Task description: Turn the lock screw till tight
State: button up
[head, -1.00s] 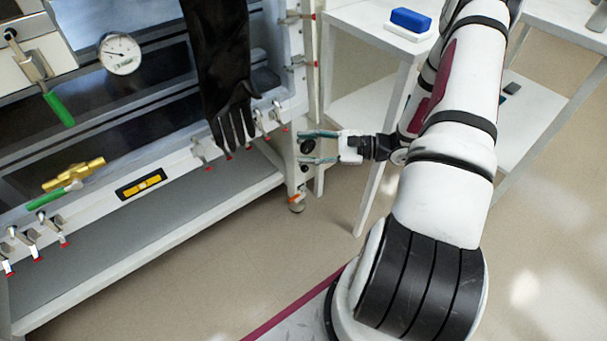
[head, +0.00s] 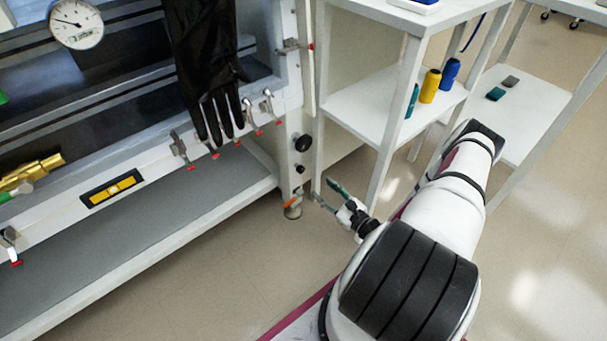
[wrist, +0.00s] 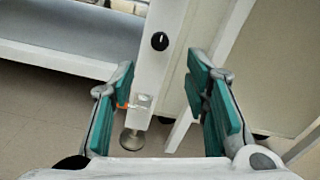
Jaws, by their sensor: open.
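My gripper (head: 323,190) is open and empty, just right of the white corner post (head: 285,165) of the glovebox frame. In the wrist view my gripper (wrist: 160,70) has its two teal-padded fingers wide apart, with the post between them in the picture. A large black knob (head: 302,143) and a smaller black knob (head: 299,169) sit on the post. One black knob (wrist: 160,41) shows in the wrist view, beyond the fingertips and not touched. Low on the post is an orange lever (head: 291,202) above a round metal foot (head: 293,212). I cannot tell which part is the lock screw.
A black glove (head: 212,80) hangs before the glovebox, near several red-tipped clamps. A white shelf unit (head: 375,115) stands close right of the post, with yellow and blue spools on it. Floor in front is clear.

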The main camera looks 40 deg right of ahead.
aim_at(302, 171)
jog(key=w+b, duration=0.3)
jog(key=w, duration=0.8)
jog(key=shift+a+b, duration=0.15)
jog(key=shift+b, duration=0.15)
grip_shut()
